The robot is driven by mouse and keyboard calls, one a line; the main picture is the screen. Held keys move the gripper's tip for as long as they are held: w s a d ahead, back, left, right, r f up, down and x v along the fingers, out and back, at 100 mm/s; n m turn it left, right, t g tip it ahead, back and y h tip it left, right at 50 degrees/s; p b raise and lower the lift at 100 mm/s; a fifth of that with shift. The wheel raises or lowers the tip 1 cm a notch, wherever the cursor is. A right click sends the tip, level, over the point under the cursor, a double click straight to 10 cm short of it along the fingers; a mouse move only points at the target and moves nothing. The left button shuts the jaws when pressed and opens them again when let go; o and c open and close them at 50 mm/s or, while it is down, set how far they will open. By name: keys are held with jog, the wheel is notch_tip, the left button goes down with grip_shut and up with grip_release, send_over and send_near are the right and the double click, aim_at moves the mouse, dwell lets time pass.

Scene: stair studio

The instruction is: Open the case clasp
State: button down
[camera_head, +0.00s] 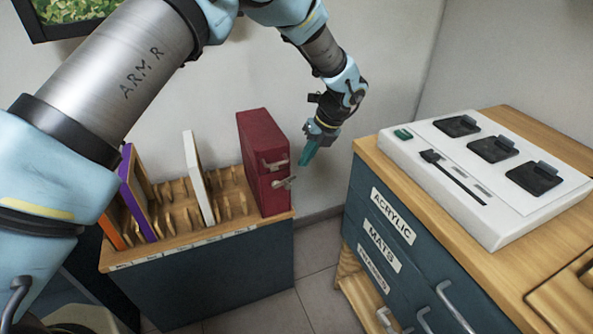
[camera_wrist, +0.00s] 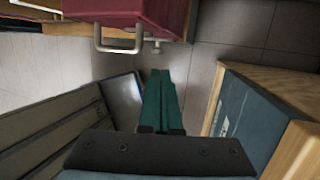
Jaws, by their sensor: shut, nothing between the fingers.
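The red case (camera_head: 264,163) stands upright at the right end of a slotted wooden rack. A metal handle (camera_head: 275,164) and, below it, a small metal clasp (camera_head: 284,183) are on its narrow front face. My gripper (camera_head: 307,155), with green fingers, is just right of the case, shut and empty, apart from the clasp. In the wrist view the green fingers (camera_wrist: 161,82) point up the picture, below the red case (camera_wrist: 130,12). Its handle (camera_wrist: 118,42) and a small metal part, likely the clasp (camera_wrist: 155,46), show near the top, ahead of the fingertips.
The slotted rack (camera_head: 232,196) also holds a white panel (camera_head: 197,177), a purple-edged panel (camera_head: 137,190) and an orange one (camera_head: 111,232). A drawer cabinet (camera_head: 390,215) with a white device (camera_head: 485,165) stands to the right. A floor gap (camera_head: 325,250) lies between rack and cabinet.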

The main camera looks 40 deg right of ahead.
jog(key=shift+d+b+v, duration=0.25)
jog(key=shift+v, duration=1.1)
jog(key=shift+d+b+v, duration=0.2)
jog(key=shift+v, duration=1.1)
jog(key=shift+s+f, duration=0.15)
jog(key=shift+s, duration=0.05)
jog(key=w+a+r+n+g, duration=0.1)
jog(key=w+a+r+n, duration=0.1)
jog(key=w+a+n, duration=0.45)
jog(key=w+a+r+n+g, duration=0.15)
jog(key=w+a+n, duration=0.25)
jog(key=a, duration=0.6)
jog(key=w+a+r+n, duration=0.2)
jog(key=w+a+n, duration=0.4)
jog(key=a, duration=0.2)
jog(key=s+a+r+n+h, duration=0.1)
jog(key=s+a+n, duration=0.2)
jog(key=a+n, duration=0.8)
jog(key=s+a+r+n+h, duration=0.1)
jog(key=s+a+n, duration=0.2)
jog(key=a+n, duration=0.9)
jog(key=a, duration=0.7)
jog(key=shift+s+a+r, duration=0.4)
